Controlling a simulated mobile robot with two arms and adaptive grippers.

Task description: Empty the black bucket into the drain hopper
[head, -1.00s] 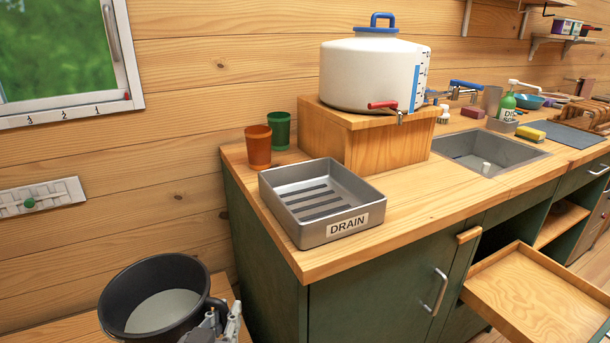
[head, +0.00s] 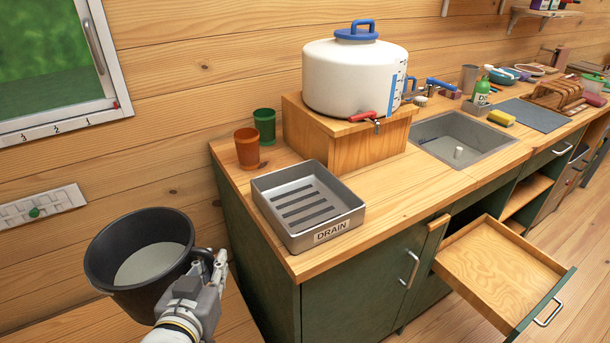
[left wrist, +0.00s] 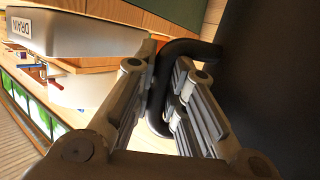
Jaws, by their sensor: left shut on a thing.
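The black bucket (head: 112,262) is at the lower left of the head view, tilted a little, with greyish liquid (head: 150,263) inside. My left gripper (head: 212,268) is shut on its handle at the bucket's right side. In the left wrist view the black handle (left wrist: 158,95) passes between the fingers (left wrist: 168,90), and the dark bucket wall fills the right. The grey drain hopper (head: 325,236), a slotted tray labelled DRAIN, sits on the counter's near left corner, to the right of the bucket and apart from it. It also shows in the left wrist view (left wrist: 90,38). My right gripper is not in view.
An orange cup (head: 247,150) and a green cup (head: 265,126) stand behind the hopper. A white water tank (head: 345,78) stands on a wooden box (head: 352,150). An open drawer (head: 495,290) juts out at the lower right. The counter edge lies between bucket and hopper.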

